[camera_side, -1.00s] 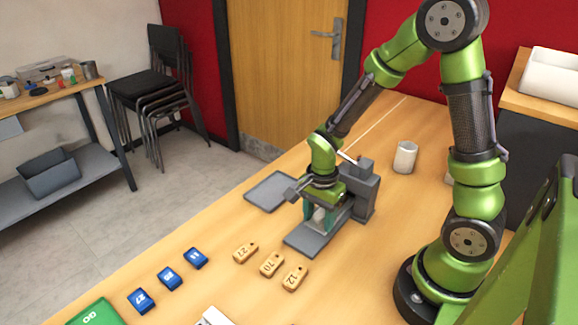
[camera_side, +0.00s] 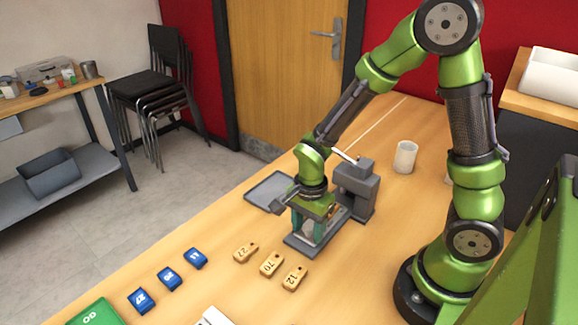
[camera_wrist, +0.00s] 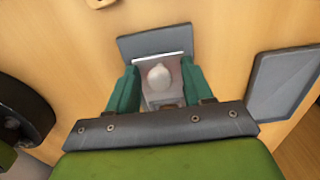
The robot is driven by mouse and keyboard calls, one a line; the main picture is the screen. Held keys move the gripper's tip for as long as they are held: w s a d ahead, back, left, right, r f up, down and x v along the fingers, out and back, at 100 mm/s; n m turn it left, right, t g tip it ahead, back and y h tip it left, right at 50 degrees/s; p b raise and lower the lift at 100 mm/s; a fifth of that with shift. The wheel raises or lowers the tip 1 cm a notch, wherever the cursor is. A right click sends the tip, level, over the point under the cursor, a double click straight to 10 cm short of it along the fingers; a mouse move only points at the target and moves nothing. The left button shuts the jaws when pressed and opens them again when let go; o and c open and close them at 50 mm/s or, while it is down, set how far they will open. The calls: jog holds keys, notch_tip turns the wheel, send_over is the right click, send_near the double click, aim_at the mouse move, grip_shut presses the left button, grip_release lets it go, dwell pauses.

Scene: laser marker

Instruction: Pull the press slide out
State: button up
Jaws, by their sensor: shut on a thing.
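The grey press (camera_side: 357,185) stands on the wooden table, with a lever at its top and a flat grey base plate (camera_side: 302,246) extending toward the front left. My gripper (camera_side: 309,230) is over this plate, in front of the press body, pointing down. Its teal fingers are shut on the press slide (camera_wrist: 150,98), one finger on each side. In the wrist view the slide is a pale plate with a rounded whitish knob (camera_wrist: 159,76) between the fingers (camera_wrist: 157,86). In the side view my gripper mostly hides the slide. The exact finger contact cannot be seen clearly.
A grey tray (camera_side: 259,199) lies left of the press. Several wooden tags (camera_side: 271,264) and blue tags (camera_side: 169,279) lie toward the front. A white cup (camera_side: 405,157) stands behind right. Bare table separates the base plate from the wooden tags.

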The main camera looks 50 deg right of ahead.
jog(key=shift+a+f, duration=0.15)
jog(key=shift+a, duration=0.6)
jog(key=shift+a+f, duration=0.15)
jog(key=shift+a, duration=0.55)
jog(key=o, duration=0.4)
jog(key=shift+s+d, duration=0.1)
jog(key=shift+d, duration=0.05)
notch_tip(320, 180, up, 7)
jog(key=shift+r, duration=0.1)
jog(key=s+d+r+n+t+y, duration=0.1)
jog(key=s+r+n+t, duration=0.1)
jog(key=r+n, duration=0.5)
jog(key=s+d+r+n+t+y, duration=0.1)
jog(key=s+r+n+t, duration=0.2)
jog(key=r+n+t, duration=0.2)
notch_tip(320, 180, up, 4)
jog(key=shift+s+d+f+n, duration=0.15)
jog(key=shift+s+n, duration=0.2)
jog(key=shift+n, duration=0.65)
